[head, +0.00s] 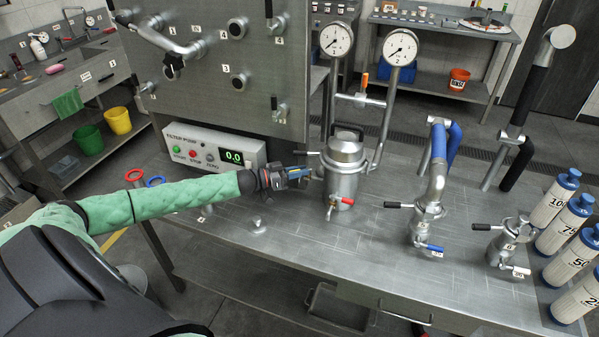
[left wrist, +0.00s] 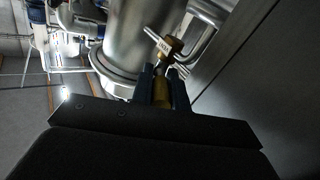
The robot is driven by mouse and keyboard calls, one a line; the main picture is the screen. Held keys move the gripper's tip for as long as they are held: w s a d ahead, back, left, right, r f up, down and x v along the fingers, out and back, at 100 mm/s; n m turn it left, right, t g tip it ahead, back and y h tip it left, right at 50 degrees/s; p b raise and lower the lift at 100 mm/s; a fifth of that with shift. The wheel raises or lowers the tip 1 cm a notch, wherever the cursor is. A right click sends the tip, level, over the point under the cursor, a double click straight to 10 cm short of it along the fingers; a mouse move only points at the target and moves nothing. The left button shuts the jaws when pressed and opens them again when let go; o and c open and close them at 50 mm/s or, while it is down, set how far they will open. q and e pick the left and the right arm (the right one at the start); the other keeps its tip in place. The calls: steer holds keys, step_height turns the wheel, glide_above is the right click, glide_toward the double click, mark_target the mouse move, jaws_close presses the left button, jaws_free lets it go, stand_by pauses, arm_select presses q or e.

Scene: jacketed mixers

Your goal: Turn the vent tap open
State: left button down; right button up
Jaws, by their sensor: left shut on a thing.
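The jacketed steel mixer vessel (head: 344,182) stands upright on the bench in the head view. My left gripper (head: 312,173) reaches its left side. In the left wrist view my left gripper (left wrist: 161,90) is shut on a small brass tap (left wrist: 172,45) beside the steel body (left wrist: 135,35). A small label shows on the tap, too small to read surely; I take it as the vent tap. A silver bar sticks out at its top. The gripper hides the tap in the head view. My right gripper is not in view.
A red-handled tap (head: 341,200) is low on the vessel's front. Two gauges (head: 337,39) rise behind it. The control box (head: 214,147) stands to the left. Other fittings (head: 428,210) and labelled bottles (head: 553,200) stand to the right. The front bench is mostly clear.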

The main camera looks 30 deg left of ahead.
arm_select(q)
steer(key=c, duration=1.4)
jaws_free()
steer(key=shift+o, duration=0.2)
